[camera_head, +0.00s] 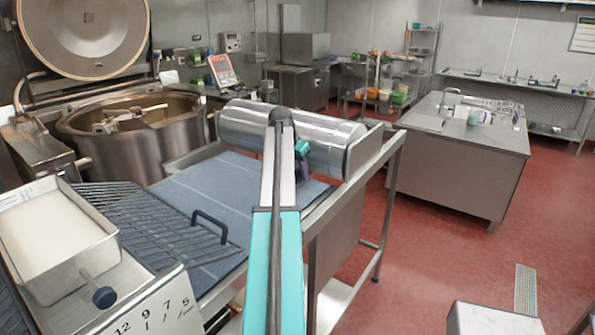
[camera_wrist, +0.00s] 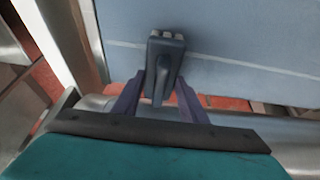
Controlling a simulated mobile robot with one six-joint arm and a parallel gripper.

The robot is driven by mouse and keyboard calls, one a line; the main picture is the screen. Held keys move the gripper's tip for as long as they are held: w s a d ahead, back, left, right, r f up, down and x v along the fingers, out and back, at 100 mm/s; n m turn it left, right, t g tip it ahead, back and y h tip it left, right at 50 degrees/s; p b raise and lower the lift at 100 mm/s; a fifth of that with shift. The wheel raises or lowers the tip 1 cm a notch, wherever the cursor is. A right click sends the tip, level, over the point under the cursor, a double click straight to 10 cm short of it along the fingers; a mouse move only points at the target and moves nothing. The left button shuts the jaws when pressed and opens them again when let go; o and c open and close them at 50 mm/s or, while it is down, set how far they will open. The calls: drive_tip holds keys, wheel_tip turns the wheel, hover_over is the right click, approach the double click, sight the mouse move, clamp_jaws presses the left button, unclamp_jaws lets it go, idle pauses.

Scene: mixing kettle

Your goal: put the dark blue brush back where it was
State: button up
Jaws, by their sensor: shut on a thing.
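The dark blue brush (camera_wrist: 166,62) is between the two purple fingers of my gripper (camera_wrist: 160,92) in the wrist view. My gripper is shut on it, and a pale end of the brush points away from the wrist. The brush shows against a blue surface; I cannot tell whether it touches that surface. In the head view, my arm and the steel cylinder hide the brush, and only a small purple part of my gripper (camera_head: 304,169) shows near the right side of the blue-topped table (camera_head: 203,187).
A large steel cylinder (camera_head: 330,145) lies across the table's far side. A wire rack (camera_head: 150,222) and a tray of white contents (camera_head: 52,238) are at the left. An open kettle (camera_head: 125,150) stands behind.

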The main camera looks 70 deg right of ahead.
drive_tip(key=shift+f, duration=0.15)
drive_tip(key=o, duration=1)
drive_tip(key=b+v, duration=0.3)
drive_tip(key=v, duration=0.8)
drive_tip(key=shift+r+b, duration=0.3)
drive_tip(key=shift+a+r, duration=0.15)
drive_tip(key=shift+r, duration=0.2)
drive_tip(key=shift+s, duration=0.1)
